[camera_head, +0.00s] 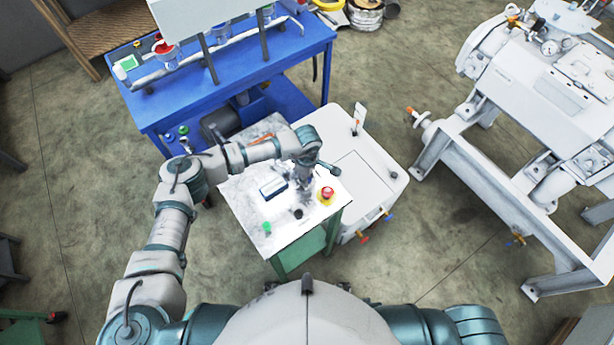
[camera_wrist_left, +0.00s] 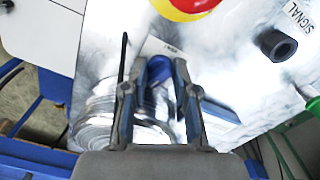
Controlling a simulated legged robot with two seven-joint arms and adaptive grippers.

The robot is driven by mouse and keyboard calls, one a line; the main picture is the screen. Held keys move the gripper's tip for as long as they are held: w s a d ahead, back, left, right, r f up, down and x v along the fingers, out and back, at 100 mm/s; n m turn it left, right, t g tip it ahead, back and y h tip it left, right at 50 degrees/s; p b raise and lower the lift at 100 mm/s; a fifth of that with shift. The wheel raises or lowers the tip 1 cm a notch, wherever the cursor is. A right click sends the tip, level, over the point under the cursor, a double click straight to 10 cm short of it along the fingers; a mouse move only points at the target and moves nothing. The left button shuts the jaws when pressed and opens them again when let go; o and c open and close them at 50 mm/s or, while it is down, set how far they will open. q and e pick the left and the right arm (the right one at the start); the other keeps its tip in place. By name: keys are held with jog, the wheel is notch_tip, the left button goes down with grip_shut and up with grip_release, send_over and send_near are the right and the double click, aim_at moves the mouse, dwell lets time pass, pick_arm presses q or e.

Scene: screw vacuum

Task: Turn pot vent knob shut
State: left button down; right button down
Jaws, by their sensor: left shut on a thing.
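My left gripper (camera_head: 304,194) reaches down over the white top of the small green-framed stand (camera_head: 287,238). In the left wrist view its two fingers (camera_wrist_left: 160,72) are shut on a blue knob (camera_wrist_left: 159,68), one finger on each side. The knob is partly hidden by the fingers. A shiny silver round body (camera_wrist_left: 150,115), which may be the pot, shows behind and between the fingers. In the head view the arm and gripper hide the knob. My right gripper is not in view.
A red emergency button with a yellow base (camera_head: 326,194) stands close right of my left gripper. A black round part (camera_head: 298,213) and a green button (camera_head: 266,228) are nearby. A white cabinet (camera_head: 375,170) adjoins on the right; a blue workbench (camera_head: 250,62) stands behind.

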pick_arm(q)
jog(key=shift+w+r+n, duration=0.1)
jog(key=shift+n, duration=0.3)
jog(key=c, duration=0.9)
grip_release()
jog(key=shift+d, duration=0.1)
notch_tip(320, 180, up, 12)
jog(key=shift+f, duration=0.15)
jog(key=shift+c, duration=0.2)
